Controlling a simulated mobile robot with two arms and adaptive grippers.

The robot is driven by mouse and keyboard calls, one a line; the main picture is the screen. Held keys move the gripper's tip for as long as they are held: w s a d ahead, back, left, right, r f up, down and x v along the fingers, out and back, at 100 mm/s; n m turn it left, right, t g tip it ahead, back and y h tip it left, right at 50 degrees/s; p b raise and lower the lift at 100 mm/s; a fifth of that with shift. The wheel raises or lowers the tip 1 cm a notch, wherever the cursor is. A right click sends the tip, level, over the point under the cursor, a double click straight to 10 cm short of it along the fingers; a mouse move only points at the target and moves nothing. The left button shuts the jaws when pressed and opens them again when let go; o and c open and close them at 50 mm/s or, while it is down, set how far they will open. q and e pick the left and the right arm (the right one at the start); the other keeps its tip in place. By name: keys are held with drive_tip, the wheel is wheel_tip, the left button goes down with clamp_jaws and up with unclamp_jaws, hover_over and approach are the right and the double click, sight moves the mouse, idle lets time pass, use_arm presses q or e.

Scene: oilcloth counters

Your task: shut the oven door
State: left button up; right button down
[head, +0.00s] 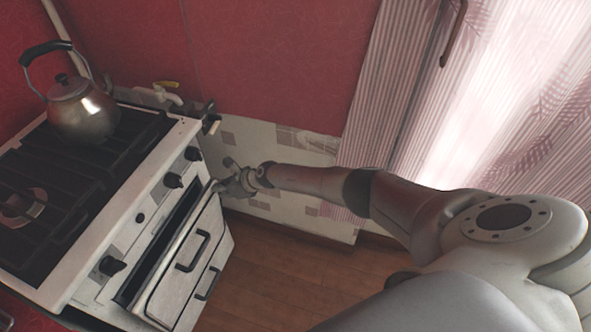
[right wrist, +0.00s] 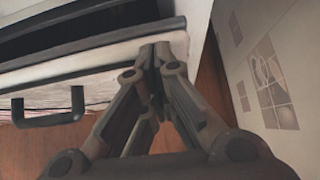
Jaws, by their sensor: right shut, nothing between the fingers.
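The white oven door (head: 209,232) is partly open on the front of the stove. It leans outward from the top, with a dark gap behind its upper edge. Its dark handle (head: 192,252) faces outward. My right gripper (head: 228,186) is shut and empty at the door's top corner nearest the wall. In the right wrist view, the closed fingertips (right wrist: 155,50) are at the end of the door's top edge (right wrist: 95,65); I cannot tell whether they touch it. The handle also shows there (right wrist: 48,112). My left gripper is out of view.
A metal kettle (head: 84,108) stands on the stove's dark grates (head: 60,185). Knobs (head: 173,181) line the front above the door. A tiled wall (head: 285,205) and a striped curtain (head: 372,125) stand right of the stove. The wooden floor (head: 265,265) before the door looks clear.

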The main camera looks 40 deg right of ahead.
sight(207, 185)
drive_tip(key=w+a, duration=0.1)
drive_tip(key=w+a+b, duration=0.1)
drive_tip(key=w, duration=0.1)
drive_tip(key=shift+r, duration=0.3)
drive_tip(key=shift+w+a+b, duration=0.2)
drive_tip(key=shift+a+b, duration=0.05)
drive_tip(key=shift+b, duration=0.1)
drive_tip(key=shift+w+r, duration=0.15)
drive_tip(key=shift+r, duration=0.1)
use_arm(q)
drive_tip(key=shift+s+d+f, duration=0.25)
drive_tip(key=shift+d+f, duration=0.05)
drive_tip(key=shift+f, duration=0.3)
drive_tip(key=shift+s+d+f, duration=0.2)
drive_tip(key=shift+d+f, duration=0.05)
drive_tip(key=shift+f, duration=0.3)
